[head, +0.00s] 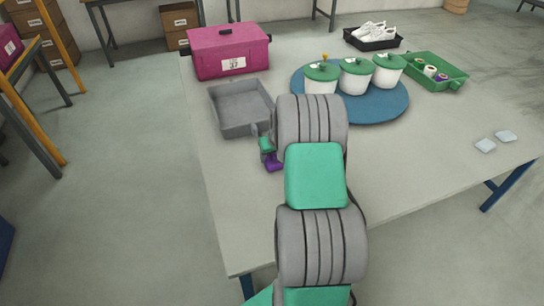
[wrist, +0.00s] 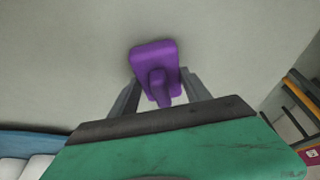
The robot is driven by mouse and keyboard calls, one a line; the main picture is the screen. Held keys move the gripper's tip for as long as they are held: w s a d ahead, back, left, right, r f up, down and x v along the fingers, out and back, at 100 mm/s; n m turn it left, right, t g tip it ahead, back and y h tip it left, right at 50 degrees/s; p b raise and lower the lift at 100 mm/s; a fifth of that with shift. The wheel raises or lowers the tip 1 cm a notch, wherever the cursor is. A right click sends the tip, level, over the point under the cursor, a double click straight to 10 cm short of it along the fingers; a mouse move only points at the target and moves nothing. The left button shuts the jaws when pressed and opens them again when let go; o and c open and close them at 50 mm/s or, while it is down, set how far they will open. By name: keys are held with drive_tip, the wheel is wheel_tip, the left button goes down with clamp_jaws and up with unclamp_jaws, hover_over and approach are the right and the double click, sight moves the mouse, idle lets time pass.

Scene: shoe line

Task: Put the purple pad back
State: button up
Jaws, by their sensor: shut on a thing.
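The purple pad (head: 273,163) shows in the head view just left of my arm, over the table in front of the grey tray. In the wrist view the purple pad (wrist: 154,54) has a flat rounded block with a knob-like grip. I cannot tell whether the pad touches the table. In the head view my arm hides most of the gripper.
An empty grey tray (head: 217,96) lies behind the pad, with a magenta box (head: 230,52) beyond. A blue round mat (head: 390,112) bears white pots with green lids. A green tray (head: 459,77), a black shoe tray (head: 366,45) and two pale pieces (head: 485,146) are at right.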

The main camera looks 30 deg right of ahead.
drive_tip(key=shift+f, duration=0.25)
drive_tip(key=o, duration=1.3)
drive_tip(key=shift+r, duration=0.1)
